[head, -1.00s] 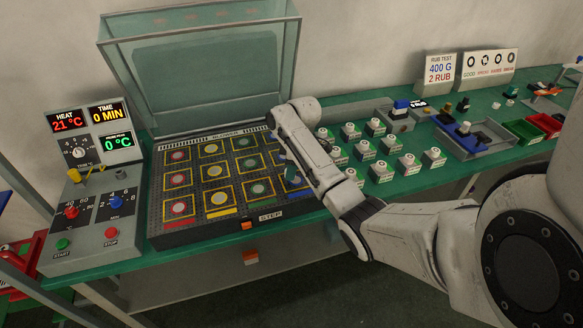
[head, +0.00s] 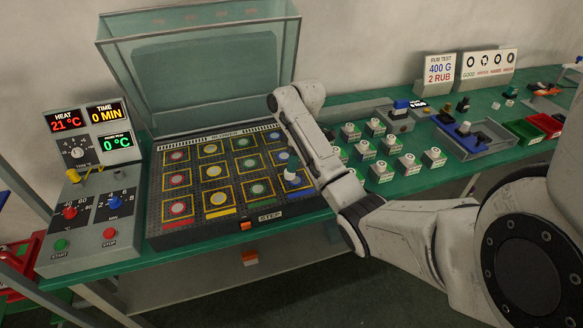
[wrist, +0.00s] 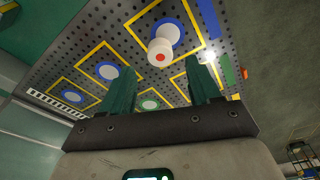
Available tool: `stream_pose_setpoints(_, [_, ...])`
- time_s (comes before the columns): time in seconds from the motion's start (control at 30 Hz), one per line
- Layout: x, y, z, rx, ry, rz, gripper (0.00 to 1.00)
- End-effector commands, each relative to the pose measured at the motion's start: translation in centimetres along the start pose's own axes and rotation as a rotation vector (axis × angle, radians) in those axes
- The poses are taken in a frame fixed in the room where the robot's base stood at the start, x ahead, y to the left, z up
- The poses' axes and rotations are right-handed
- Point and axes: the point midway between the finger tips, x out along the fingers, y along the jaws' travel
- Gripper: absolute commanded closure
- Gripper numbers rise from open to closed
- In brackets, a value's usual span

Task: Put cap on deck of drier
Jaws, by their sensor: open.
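The white cap (wrist: 160,52), with a red dot on its top, shows ahead of my fingers in the wrist view. It appears to stand on a blue-ringed spot of the drier's dark perforated deck (head: 237,222). In the head view the cap (head: 291,173) is at the deck's right side, in a yellow-framed square. My gripper (wrist: 160,65) is open, its two green fingers apart and empty, with the cap beyond the fingertips. In the head view my arm hides the fingers.
The drier's clear lid (head: 205,70) stands open behind the deck. A control box (head: 90,215) with knobs and displays is at left. Several white pieces on small blocks stand right of the deck. Further right are a grey tray (head: 475,140) and green and red bins.

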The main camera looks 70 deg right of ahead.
Motion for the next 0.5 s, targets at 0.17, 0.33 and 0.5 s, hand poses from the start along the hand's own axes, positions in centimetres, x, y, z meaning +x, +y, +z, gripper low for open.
stream_pose_setpoints(0.17, [-4.7, 0.1, -0.1, 0.000, 0.001, 0.003, 0.38])
stream_pose_setpoints(0.33, [-6.7, 0.0, 0.0, 0.001, 0.000, -0.001, 0.38])
stream_pose_setpoints(0.5, [-7.3, 0.0, 0.0, 0.000, -0.001, -0.001, 0.38])
